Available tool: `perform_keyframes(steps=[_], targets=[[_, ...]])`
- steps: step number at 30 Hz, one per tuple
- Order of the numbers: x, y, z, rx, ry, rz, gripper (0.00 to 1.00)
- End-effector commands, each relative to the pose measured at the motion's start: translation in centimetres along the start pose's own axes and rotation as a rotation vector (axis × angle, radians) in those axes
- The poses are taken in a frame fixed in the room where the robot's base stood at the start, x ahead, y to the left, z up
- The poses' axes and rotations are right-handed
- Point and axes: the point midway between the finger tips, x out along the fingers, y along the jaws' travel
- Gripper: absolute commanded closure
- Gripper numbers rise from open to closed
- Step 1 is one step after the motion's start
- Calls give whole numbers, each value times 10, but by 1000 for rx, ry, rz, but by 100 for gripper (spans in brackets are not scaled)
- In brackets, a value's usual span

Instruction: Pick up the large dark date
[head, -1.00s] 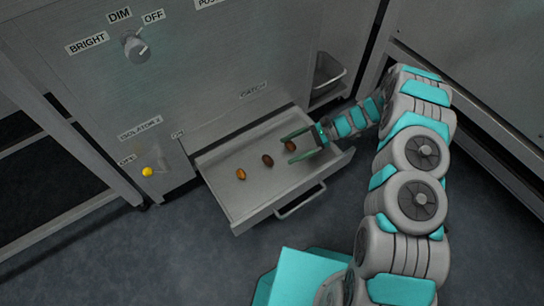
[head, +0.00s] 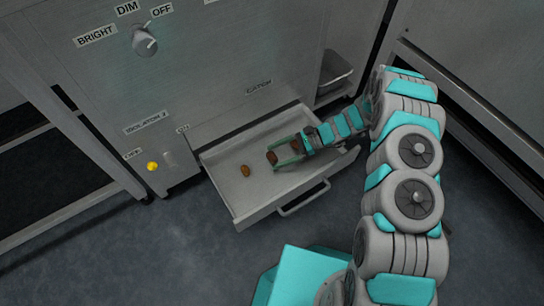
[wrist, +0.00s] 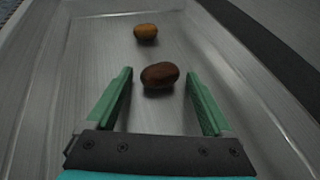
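Three dates lie in the pulled-out metal tray (head: 238,207). A dark brown date (head: 271,157) is in the middle; in the wrist view this dark date (wrist: 160,76) sits between my open fingertips, with gaps on both sides. A lighter, amber date (head: 246,170) lies to its left in the head view; the amber date (wrist: 146,33) is farther ahead in the wrist view. Another brown date (head: 296,146) is close to my gripper's palm in the head view and hidden in the wrist view. My gripper (head: 276,159) is open, its green fingers (wrist: 159,76) low over the tray.
The tray has raised walls and a front handle (head: 303,199). A cabinet panel with a knob (head: 145,41) and a yellow button (head: 152,167) stands behind it. A grey bin (head: 334,75) is at the back right.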

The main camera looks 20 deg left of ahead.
Motion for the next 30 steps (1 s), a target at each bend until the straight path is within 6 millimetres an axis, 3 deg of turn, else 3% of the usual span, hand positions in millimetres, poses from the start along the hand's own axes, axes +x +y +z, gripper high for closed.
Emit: perform_keyframes(steps=[1,13,30], targets=[[0,0,0,0,0,0,21],[0,0,0,0,0,0,65],[-5,0,12,1,0,0,65]])
